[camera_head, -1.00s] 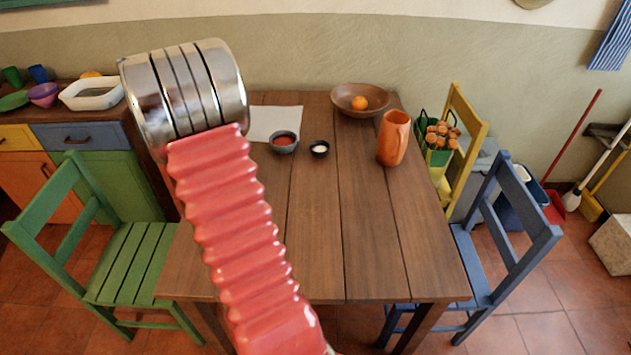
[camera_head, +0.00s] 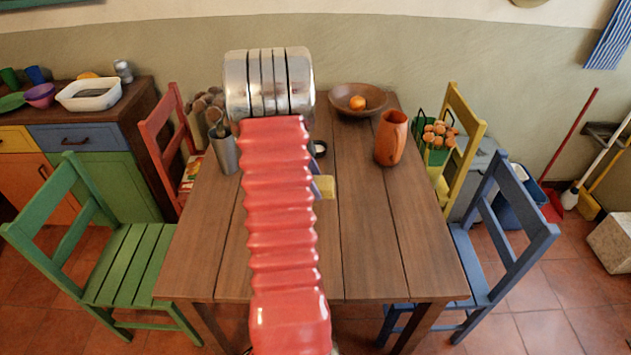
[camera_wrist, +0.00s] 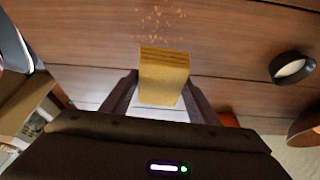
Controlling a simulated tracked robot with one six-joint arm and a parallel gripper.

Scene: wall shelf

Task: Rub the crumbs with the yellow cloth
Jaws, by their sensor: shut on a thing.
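My gripper (camera_wrist: 160,88) is shut on the yellow cloth (camera_wrist: 164,70), which looks like a thick folded block between the two dark fingers. In the head view a corner of the yellow cloth (camera_head: 325,187) shows just right of my red arm, over the wooden table; most of the gripper is hidden there behind the arm. The crumbs (camera_wrist: 155,20) are a scatter of small pale bits on the table, ahead of the cloth and apart from it in the wrist picture. They do not show in the head view. I cannot tell whether the cloth touches the table.
A small black bowl (camera_wrist: 290,67) with white content stands right of the cloth in the wrist view. A grey utensil pot (camera_head: 225,152) stands left of my arm. An orange jug (camera_head: 391,138) and a wooden bowl (camera_head: 345,92) with an orange stand right. The table's front is clear.

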